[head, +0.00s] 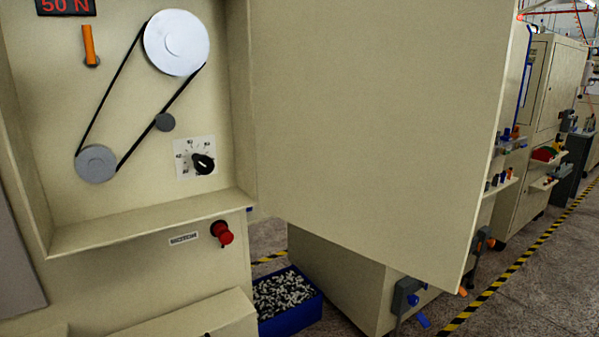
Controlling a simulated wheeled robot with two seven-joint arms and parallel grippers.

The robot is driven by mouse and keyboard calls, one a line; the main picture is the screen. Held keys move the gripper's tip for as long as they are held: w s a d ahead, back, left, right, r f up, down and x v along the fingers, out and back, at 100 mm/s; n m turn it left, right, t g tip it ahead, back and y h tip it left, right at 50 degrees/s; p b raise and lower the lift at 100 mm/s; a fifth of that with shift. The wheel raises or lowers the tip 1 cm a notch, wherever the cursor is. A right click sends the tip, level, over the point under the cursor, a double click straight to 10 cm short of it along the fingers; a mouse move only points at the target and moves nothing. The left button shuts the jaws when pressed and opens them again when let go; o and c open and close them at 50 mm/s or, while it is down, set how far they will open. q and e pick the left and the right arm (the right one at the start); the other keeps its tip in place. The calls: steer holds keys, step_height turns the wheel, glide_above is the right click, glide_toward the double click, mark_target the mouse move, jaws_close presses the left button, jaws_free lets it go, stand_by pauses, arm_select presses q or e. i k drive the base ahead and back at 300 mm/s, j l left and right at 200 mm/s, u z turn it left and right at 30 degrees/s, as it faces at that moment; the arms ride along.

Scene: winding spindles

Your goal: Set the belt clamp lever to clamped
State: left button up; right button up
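An orange lever (88,44) on a grey pivot stands upright on the back panel of the machine's open recess, at the upper left in the head view. I take it for the belt clamp lever, though no label for it is readable. Below and right of it, a black belt (113,85) runs around a large silver pulley (176,43) and a smaller grey pulley (96,164). A small grey roller (165,122) sits beside the belt. Neither of my grippers shows in the head view.
A display (66,6) reads "50 N". A black dial knob (203,164) and a red button (221,233) are on the machine. A large beige door panel (375,120) stands open at right. A blue crate (317,309) of small parts is on the floor.

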mark_target(92, 60)
steer(key=i+l, duration=0.1)
steer(key=l, duration=0.2)
steer(key=i+l, duration=0.15)
steer(key=l+u, duration=0.1)
steer(key=u, duration=1)
